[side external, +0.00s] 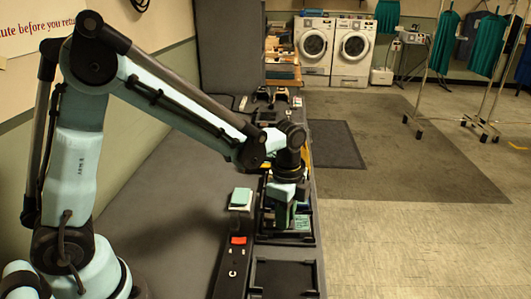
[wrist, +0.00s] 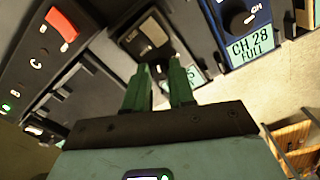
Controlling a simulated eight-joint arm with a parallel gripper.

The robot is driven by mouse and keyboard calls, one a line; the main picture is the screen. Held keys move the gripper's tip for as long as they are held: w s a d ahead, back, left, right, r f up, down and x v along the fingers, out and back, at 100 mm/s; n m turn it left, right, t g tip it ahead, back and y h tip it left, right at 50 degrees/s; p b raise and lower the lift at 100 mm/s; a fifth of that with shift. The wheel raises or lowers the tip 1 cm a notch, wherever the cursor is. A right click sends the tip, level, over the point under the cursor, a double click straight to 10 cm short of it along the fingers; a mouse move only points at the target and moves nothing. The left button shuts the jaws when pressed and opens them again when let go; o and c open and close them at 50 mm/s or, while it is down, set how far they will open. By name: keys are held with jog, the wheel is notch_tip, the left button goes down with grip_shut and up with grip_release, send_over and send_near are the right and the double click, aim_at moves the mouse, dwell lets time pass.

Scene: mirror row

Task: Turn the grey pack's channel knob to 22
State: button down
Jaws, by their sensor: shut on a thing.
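The grey pack (wrist: 150,32) is in the upper middle of the wrist view, with a pale label panel on its dark face. My gripper (wrist: 161,68) has its two green fingers at this pack's near end, shut on the channel knob (wrist: 159,74), which is dark and mostly hidden between them. The pack's display (wrist: 197,76) is mostly covered by the right finger, so its number cannot be read. In the side external view my gripper (side external: 283,214) points down into the black rack (side external: 315,228), and the pack is largely hidden.
A blue pack (wrist: 222,14) is to the right, with its own knob (wrist: 240,20) and a display reading CH 28 FULL. A panel with a red switch (wrist: 62,24) is at the left. An empty black tray (side external: 285,277) lies in front of the rack. The counter's left side is clear.

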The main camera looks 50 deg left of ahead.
jog(key=shift+n, duration=2.1)
jog(key=c, duration=0.9)
grip_release()
notch_tip(320, 180, up, 12)
jog(key=shift+r, duration=0.1)
